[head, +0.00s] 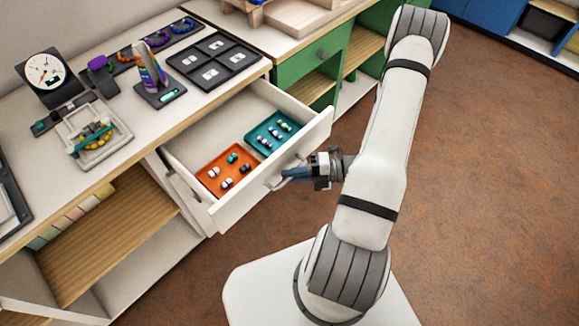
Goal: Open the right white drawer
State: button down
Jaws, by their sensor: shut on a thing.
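The white drawer (222,218) stands pulled out from the white cabinet under the counter. Inside it lie an orange tray (206,187) and a teal tray (262,149), each with several small beads. A grey bar handle (275,184) sits on the drawer's front. My gripper (284,175) is at this handle, shut on it, coming from the right. The fingertips partly hide the handle.
The counter (155,118) above holds a dial scale (46,74), a black compartment tray (214,60), bracelets and a small square tray (93,133). Green cabinets (312,62) stand at the back. Open brown floor (480,180) lies to the right.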

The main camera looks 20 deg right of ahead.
jog(key=shift+w+d, duration=0.1)
jog(key=shift+d, duration=0.05)
jog(key=c, duration=1.8)
grip_release()
jog(key=o, duration=0.3)
jog(key=v, duration=0.7)
jog(key=shift+d, duration=0.35)
jog(key=shift+r, duration=0.1)
